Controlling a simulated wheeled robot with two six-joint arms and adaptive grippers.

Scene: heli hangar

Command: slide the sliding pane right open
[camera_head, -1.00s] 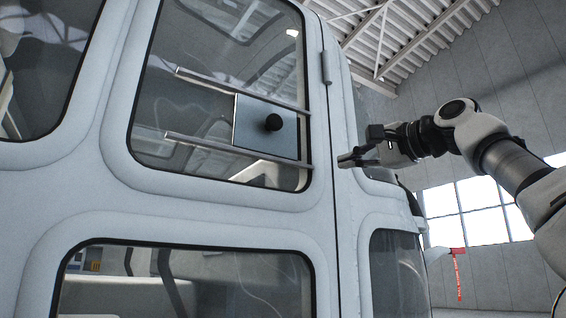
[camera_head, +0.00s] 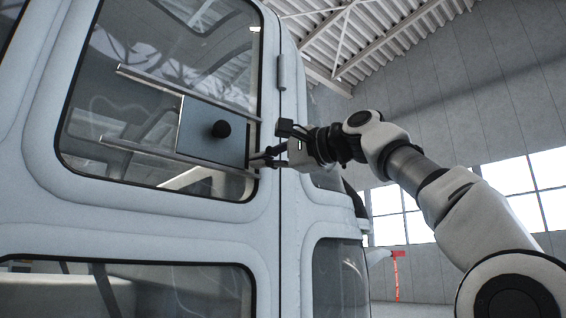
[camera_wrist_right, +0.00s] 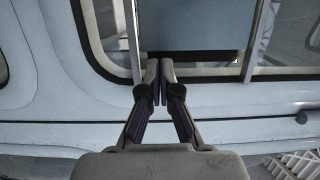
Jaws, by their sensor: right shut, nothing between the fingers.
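The sliding pane (camera_head: 207,146) is a small bluish panel with a dark frame and a round black knob (camera_head: 221,129). It sits between two slanted metal rails, the upper rail (camera_head: 185,90) and the lower rail (camera_head: 165,153), at the right end of the helicopter door window. The pane (camera_wrist_right: 195,28) also shows at the top of the right wrist view. My right gripper (camera_head: 256,158) is shut and empty, at the right edge of the pane near the lower rail's end. In the right wrist view its closed fingertips (camera_wrist_right: 158,66) lie by the pane's edge; contact is unclear. My left gripper is not in view.
The white helicopter door (camera_head: 150,228) fills the left, with a window frame and a hinge (camera_head: 282,72) near its right edge. A red ribbon tag (camera_head: 397,275) hangs at the lower right. Open hangar space lies to the right.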

